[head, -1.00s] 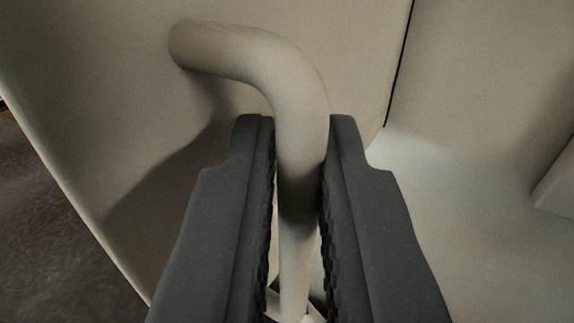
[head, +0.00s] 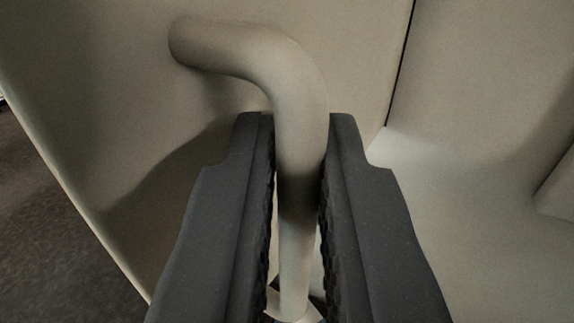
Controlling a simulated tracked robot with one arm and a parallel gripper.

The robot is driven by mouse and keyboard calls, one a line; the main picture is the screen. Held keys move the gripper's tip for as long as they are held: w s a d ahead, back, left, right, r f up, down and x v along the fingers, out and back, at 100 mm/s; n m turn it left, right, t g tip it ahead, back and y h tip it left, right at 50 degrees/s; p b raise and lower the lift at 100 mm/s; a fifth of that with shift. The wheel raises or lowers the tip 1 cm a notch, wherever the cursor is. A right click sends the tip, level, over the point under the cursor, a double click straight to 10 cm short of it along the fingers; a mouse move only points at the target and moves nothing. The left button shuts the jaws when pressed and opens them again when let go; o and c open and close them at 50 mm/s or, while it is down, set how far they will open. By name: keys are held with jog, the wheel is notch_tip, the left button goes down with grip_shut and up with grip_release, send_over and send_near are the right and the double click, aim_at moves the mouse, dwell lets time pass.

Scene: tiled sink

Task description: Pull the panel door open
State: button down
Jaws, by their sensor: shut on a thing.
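A beige panel door (head: 110,110) fills the left and middle of the head view. Its tubular beige handle (head: 255,55) stands out from it and bends down between my fingers. My gripper (head: 298,150) has its two dark ridged fingers closed around the straight part of the handle. The lower end of the handle is partly hidden between the fingers. A dark line runs down along the door's right edge, and a pale interior surface (head: 460,220) shows to the right of it, so the door stands ajar.
Dark floor (head: 50,220) shows at the lower left, past the door's slanted left edge. A beige ledge or block (head: 560,190) juts in at the right edge of the view.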

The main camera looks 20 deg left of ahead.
jog(key=c, duration=1.7)
grip_release()
jog(key=shift+w+f, duration=0.1)
jog(key=shift+f, duration=0.25)
jog(key=shift+o, duration=1)
jog(key=shift+w+d, duration=0.1)
jog(key=shift+d, duration=0.1)
jog(key=shift+a+r, duration=0.15)
jog(key=shift+s, duration=0.3)
jog(key=v, duration=0.5)
jog(key=shift+s, duration=0.1)
jog(key=shift+v, duration=0.9)
jog(key=shift+c, duration=0.3)
